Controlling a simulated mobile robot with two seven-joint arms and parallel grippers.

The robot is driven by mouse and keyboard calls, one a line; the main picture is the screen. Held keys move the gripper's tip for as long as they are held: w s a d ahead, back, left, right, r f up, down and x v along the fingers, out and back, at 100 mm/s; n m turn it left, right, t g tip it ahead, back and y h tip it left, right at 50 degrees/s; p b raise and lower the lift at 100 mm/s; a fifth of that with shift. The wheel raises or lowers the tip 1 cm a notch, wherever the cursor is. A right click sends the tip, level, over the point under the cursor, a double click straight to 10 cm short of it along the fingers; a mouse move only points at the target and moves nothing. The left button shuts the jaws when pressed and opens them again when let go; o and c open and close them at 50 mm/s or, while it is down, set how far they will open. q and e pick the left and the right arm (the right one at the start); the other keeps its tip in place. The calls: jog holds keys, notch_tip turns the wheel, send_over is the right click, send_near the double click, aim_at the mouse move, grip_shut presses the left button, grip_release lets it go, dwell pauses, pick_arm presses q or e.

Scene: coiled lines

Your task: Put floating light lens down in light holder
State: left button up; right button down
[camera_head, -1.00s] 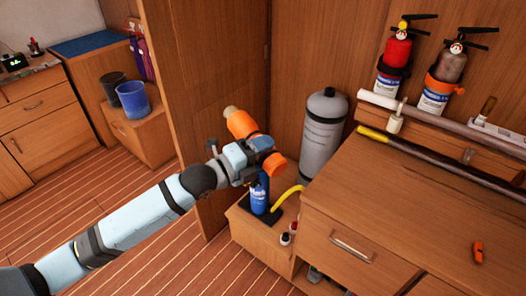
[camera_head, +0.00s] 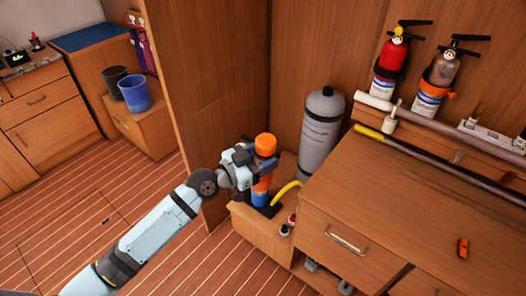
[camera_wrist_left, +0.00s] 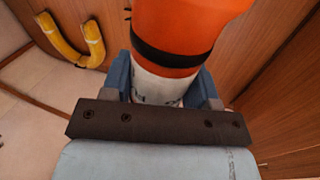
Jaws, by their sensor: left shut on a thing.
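The floating light (camera_head: 265,145) is orange with a black band and a white section. It stands about upright in the head view, with orange showing above and below my left gripper (camera_head: 254,167). That gripper is shut around it; the wrist view shows its white section (camera_wrist_left: 158,87) between the fingers. Its pale lens end is hidden. A dark base (camera_head: 271,209), perhaps the light holder, is on the low cabinet just below. The light's lower end overlaps a blue can there; I cannot tell whether they touch. My right gripper is not in view.
A grey gas cylinder (camera_head: 322,130) stands close behind, to the right. Small bottles (camera_head: 285,230) stand in front. The wooden partition (camera_head: 205,110) rises behind my gripper.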

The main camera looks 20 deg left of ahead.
pick_arm(q)
jog(key=shift+n, duration=0.7)
